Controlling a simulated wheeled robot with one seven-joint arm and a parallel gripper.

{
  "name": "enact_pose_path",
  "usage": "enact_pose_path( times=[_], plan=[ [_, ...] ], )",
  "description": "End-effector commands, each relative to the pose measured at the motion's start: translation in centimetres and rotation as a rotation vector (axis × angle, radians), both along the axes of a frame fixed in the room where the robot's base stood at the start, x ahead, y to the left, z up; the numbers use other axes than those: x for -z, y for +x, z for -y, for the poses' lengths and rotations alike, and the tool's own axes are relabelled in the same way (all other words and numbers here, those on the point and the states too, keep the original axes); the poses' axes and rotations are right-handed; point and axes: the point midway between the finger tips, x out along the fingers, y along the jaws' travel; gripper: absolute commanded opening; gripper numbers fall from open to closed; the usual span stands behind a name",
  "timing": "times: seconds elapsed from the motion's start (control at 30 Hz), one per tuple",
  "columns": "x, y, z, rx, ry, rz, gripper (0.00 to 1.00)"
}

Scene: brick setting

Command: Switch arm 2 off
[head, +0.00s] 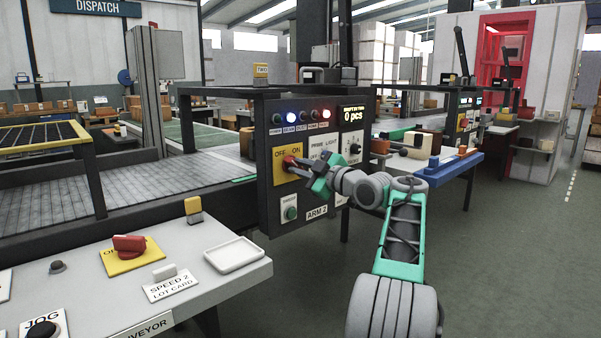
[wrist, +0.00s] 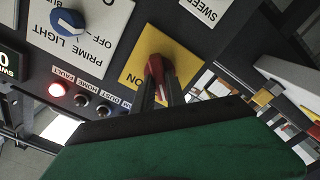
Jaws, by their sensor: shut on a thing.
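The ARM 2 panel (head: 318,203) is a dark upright box with lamps, switches and a small display. Its yellow OFF/ON plate (head: 283,171) carries a red rotary switch (head: 290,162). My gripper (head: 296,165) reaches in from the right and is shut on the red switch. In the wrist view the two fingers clasp the red switch (wrist: 158,72) in front of the yellow plate (wrist: 187,62). The plate's OFF word is hidden there, and the handle's exact pointing is partly covered by the fingers.
The same panel has a PRIME LIGHT knob (wrist: 68,20), a lit red lamp (head: 325,114) and a green button (head: 291,213). A nearer console (head: 215,290) has another red switch (head: 129,243) on a yellow plate. A blue-edged shelf (head: 445,170) with blocks stands right of the panel.

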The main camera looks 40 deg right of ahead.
Motion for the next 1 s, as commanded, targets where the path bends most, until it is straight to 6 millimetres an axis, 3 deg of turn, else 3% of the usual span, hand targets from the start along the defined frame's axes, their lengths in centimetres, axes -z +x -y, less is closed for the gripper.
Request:
enact_pose_path(
  times=[0.47,0.5,0.73,1.0],
  plan=[
    [-0.07,0.01,-0.03,-0.001,-0.016,0.001,0.00],
    [-0.07,0.01,-0.03,-0.001,-0.016,0.001,0.19],
    [-0.04,-0.01,0.00,0.000,-0.015,0.000,0.38],
    [-0.06,-0.21,0.04,0.001,-0.014,0.001,0.38]
  ],
)
